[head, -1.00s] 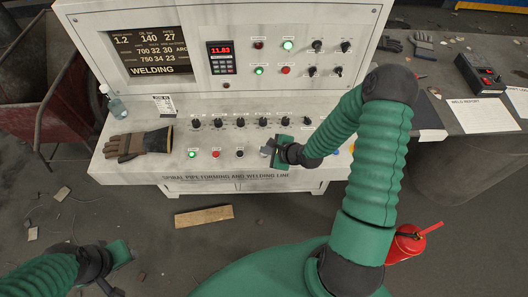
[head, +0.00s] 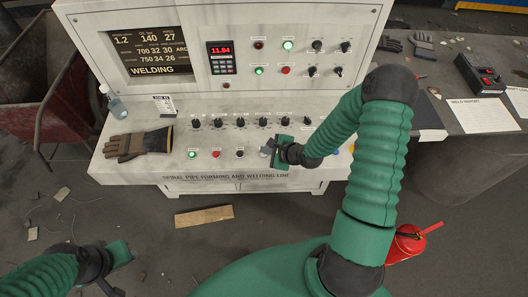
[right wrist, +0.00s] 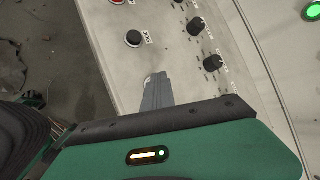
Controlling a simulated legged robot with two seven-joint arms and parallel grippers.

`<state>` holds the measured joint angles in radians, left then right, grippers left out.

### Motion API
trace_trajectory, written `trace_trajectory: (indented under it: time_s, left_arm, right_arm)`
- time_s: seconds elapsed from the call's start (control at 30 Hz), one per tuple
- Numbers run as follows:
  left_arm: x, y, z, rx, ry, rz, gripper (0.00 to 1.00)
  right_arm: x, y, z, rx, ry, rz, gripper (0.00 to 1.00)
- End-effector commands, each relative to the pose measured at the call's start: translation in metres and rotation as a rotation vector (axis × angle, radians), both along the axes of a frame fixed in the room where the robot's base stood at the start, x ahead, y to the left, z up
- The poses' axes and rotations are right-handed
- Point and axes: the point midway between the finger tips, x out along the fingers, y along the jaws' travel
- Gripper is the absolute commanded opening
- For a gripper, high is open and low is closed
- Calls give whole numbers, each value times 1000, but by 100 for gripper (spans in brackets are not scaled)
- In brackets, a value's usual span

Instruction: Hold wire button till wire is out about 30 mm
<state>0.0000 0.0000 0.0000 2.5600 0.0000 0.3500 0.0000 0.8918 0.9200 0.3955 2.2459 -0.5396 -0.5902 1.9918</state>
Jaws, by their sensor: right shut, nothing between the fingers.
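The control desk (head: 130,172) carries a row of push buttons along its front edge: green (head: 192,154), red (head: 215,154) and black (head: 239,153). My right gripper (head: 267,151) is shut and empty, its tips at the desk surface just right of the black button. In the right wrist view its grey fingertips (right wrist: 155,84) cover the spot beyond the black button (right wrist: 133,38). A pale label edge shows beside the tips. The button under them is hidden, so contact cannot be told. My left gripper (head: 119,254) is low at the left, away from the desk. No wire is visible.
A row of black knobs (head: 240,122) runs behind the buttons. A work glove (head: 138,145) and a bottle (head: 116,107) are on the desk's left. A wood plank (head: 203,216) lies on the floor.

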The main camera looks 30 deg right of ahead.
Motion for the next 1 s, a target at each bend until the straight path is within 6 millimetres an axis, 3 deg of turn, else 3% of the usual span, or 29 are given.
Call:
trace_trajectory:
  time_s: [1.0]
  left_arm:
    - [0,0,5,0,0,0,36]
  right_arm:
    - [0,0,4,0,2,-1,0]
